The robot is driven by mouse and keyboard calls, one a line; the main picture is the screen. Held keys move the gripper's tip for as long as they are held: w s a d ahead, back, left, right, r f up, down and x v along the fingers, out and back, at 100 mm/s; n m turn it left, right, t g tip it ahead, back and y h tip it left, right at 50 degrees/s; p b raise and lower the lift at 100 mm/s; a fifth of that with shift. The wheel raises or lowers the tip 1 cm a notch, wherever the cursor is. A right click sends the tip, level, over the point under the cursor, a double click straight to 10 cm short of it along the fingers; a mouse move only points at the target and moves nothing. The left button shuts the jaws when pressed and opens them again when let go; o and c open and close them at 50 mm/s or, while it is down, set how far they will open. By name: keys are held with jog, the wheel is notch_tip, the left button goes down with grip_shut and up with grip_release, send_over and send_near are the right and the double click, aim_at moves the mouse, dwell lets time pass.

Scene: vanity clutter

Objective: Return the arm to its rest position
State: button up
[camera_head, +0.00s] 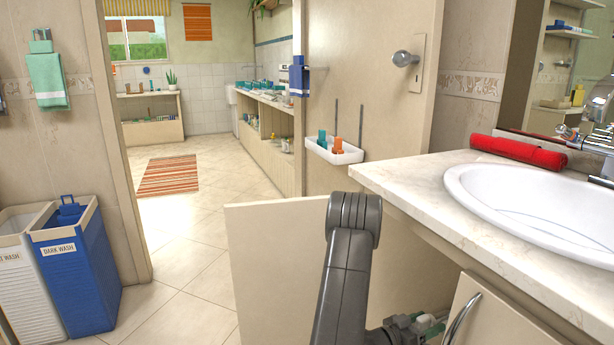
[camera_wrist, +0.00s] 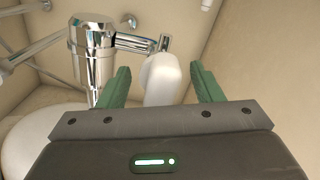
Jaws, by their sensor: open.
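My gripper (camera_head: 424,322) is low inside the open cabinet under the sink in the head view, partly cut off by the frame's bottom edge. In the wrist view my gripper (camera_wrist: 160,70) shows two green fingers spread apart, with nothing clamped. A white rounded object (camera_wrist: 160,82) shows in the gap between the fingers; I cannot tell how far beyond them it is. My grey arm (camera_head: 345,265) reaches down in front of the counter, close to the open cabinet door (camera_head: 275,250).
Chrome drain pipes (camera_wrist: 92,60) run close by the fingers inside the cabinet. The counter (camera_head: 420,172) overhangs the gripper and holds a white basin (camera_head: 540,205) and a red rolled item (camera_head: 517,151). A second door (camera_head: 505,315) is at right. Floor (camera_head: 185,285) is clear left of the open door.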

jog(key=n+p, duration=0.6)
jog(key=shift+r+n+p, duration=0.2)
jog(key=shift+n+p, duration=0.1)
jog(key=shift+n, duration=0.1)
jog(key=v, duration=0.8)
jog(key=shift+a+f+p, duration=0.25)
jog(key=shift+p, duration=0.05)
